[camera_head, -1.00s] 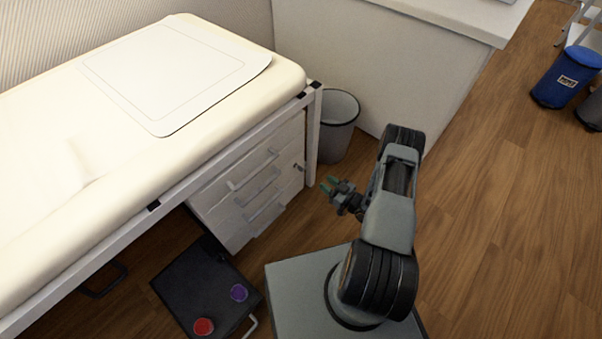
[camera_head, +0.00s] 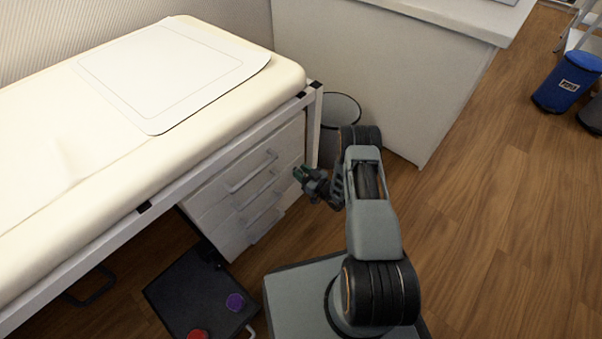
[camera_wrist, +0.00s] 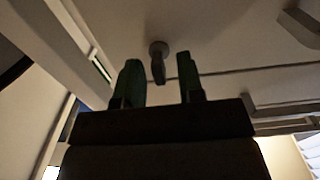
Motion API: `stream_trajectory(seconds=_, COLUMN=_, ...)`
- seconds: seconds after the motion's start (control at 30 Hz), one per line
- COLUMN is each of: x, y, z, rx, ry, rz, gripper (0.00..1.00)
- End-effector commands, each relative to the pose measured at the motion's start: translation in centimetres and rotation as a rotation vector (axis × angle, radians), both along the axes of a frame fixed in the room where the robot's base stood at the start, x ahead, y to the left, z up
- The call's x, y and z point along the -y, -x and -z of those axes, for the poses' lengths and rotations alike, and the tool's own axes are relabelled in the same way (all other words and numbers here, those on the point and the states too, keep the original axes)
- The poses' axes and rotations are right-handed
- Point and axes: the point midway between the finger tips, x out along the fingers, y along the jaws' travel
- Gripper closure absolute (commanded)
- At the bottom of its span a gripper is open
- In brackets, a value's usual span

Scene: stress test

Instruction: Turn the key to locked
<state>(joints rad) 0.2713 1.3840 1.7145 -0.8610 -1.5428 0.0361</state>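A small key (camera_wrist: 158,68) sits in a round lock (camera_wrist: 157,48) on the drawer front, seen in the wrist view between and beyond my fingertips. My gripper (camera_wrist: 161,78) has its two green-tipped fingers apart, one on each side of the key in the picture. I cannot tell whether a finger touches the key. In the head view my gripper (camera_head: 299,174) is at the upper right of the drawer cabinet (camera_head: 223,224) and hides the lock and key.
The bed (camera_head: 90,170) overhangs the cabinet, with its frame leg (camera_head: 314,125) just right of the lock area. Drawer handles (camera_head: 250,172) stick out to the left. A waste bin (camera_head: 340,107) stands behind my arm. A black pedal box (camera_head: 190,290) lies on the floor.

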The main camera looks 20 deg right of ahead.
Motion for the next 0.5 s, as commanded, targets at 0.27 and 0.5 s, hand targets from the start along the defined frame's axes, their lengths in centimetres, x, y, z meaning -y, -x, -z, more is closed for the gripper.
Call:
stream_trajectory(seconds=0.27, x=-0.33, y=-0.53, z=-0.04, rx=0.001, ry=0.001, rz=0.0, gripper=0.65)
stream_trajectory(seconds=0.5, x=-0.32, y=-0.51, z=-0.04, rx=0.001, ry=0.001, rz=0.0, gripper=0.73)
